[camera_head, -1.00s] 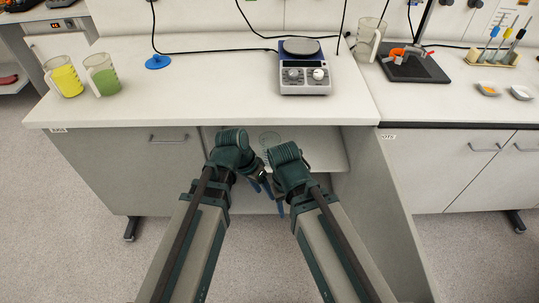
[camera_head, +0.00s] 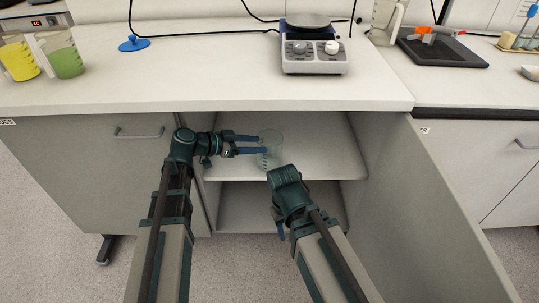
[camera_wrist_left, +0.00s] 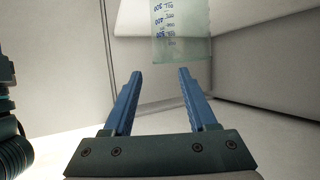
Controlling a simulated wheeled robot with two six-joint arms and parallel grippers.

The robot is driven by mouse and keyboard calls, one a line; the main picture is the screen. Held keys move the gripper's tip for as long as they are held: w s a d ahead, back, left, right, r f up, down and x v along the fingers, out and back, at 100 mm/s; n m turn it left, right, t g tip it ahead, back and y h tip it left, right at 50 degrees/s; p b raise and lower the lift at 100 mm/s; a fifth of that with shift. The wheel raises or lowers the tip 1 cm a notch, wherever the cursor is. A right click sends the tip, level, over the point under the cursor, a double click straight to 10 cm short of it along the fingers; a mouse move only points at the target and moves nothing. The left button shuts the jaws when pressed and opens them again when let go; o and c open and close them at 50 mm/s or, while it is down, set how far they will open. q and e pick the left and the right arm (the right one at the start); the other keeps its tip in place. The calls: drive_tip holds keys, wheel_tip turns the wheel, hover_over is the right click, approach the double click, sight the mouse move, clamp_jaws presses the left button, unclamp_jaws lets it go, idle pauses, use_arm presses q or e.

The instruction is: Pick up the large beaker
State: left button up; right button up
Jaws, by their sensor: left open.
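The large beaker (camera_head: 269,148) is clear, pale green glass and stands on the upper shelf (camera_head: 313,167) of the open cupboard under the bench. The beaker also shows at the top of the left wrist view (camera_wrist_left: 181,32), with blue volume marks and its upper part cut off. My left gripper (camera_head: 259,144) reaches in from the left with its blue fingers pointing at the beaker. In the left wrist view the left gripper (camera_wrist_left: 158,74) is open and empty, with the beaker beyond its fingertips. My right gripper (camera_head: 281,232) hangs low in front of the shelves, its fingers mostly hidden.
The bench top (camera_head: 210,80) overhangs the shelf. A hotplate stirrer (camera_head: 314,57) stands on it. Jugs of yellow liquid (camera_head: 19,60) and green liquid (camera_head: 63,58) stand at the left. The shelf right of the beaker is clear.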

sight(276, 145)
use_arm(q)
drive_tip(key=shift+b+x, duration=1.4)
drive_tip(key=shift+x, duration=2.35)
drive_tip(key=shift+s, duration=0.1)
clamp_jaws()
